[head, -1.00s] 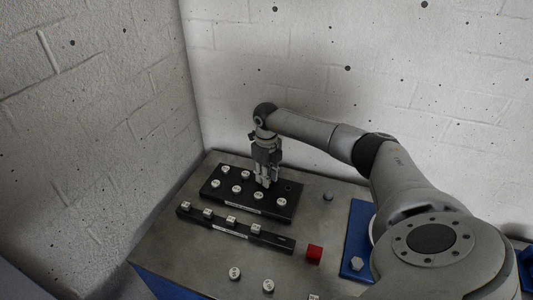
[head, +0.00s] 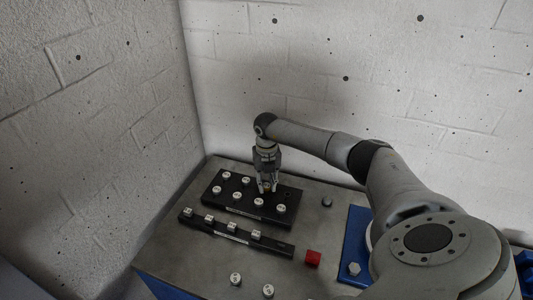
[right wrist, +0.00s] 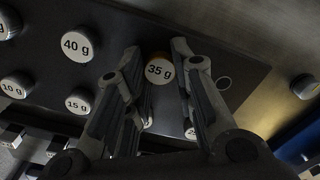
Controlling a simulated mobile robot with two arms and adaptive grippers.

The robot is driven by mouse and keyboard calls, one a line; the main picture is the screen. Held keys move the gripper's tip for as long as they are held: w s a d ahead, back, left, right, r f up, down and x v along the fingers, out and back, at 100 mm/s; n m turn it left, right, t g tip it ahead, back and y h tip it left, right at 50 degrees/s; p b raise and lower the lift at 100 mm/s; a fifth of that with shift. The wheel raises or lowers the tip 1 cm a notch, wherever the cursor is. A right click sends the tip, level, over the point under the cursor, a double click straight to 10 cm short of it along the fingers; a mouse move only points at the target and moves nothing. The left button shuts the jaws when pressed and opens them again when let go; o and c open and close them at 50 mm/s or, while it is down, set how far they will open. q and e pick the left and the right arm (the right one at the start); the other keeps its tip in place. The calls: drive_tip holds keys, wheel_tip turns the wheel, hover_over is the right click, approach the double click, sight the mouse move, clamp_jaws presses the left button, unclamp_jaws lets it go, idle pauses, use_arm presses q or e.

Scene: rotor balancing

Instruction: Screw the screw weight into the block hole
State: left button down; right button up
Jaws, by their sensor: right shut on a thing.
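My right gripper (head: 267,189) points down over the black block (head: 212,205), toward its back right. In the right wrist view, its fingers (right wrist: 167,100) are shut on the screw weight marked 35 g (right wrist: 159,71), a round white-topped piece with an orange-brown side. I cannot tell how deep it sits in the block. My left gripper is not in view.
A black rail (head: 275,247) with several weights lies in front of the block. Loose weights (head: 235,278) lie at the front. A grey knob (head: 327,201) and a blue plate (head: 356,245) are to the right. Walls stand behind and left.

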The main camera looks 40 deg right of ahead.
drive_tip(key=m+p, duration=0.2)
drive_tip(key=m, duration=0.3)
drive_tip(key=shift+s+a+m+p, duration=0.1)
drive_tip(key=shift+s+m+p, duration=0.05)
drive_tip(key=shift+m+p, duration=0.2)
drive_tip(key=m+p, duration=0.3)
drive_tip(key=m, duration=0.2)
drive_tip(key=shift+m, duration=0.35)
drive_tip(key=o, duration=0.6)
drive_tip(key=shift+f+m, duration=0.15)
drive_tip(key=shift+m, duration=0.15)
drive_tip(key=shift+c, duration=0.2)
drive_tip(key=o, duration=0.5)
drive_tip(key=shift+c, duration=0.7)
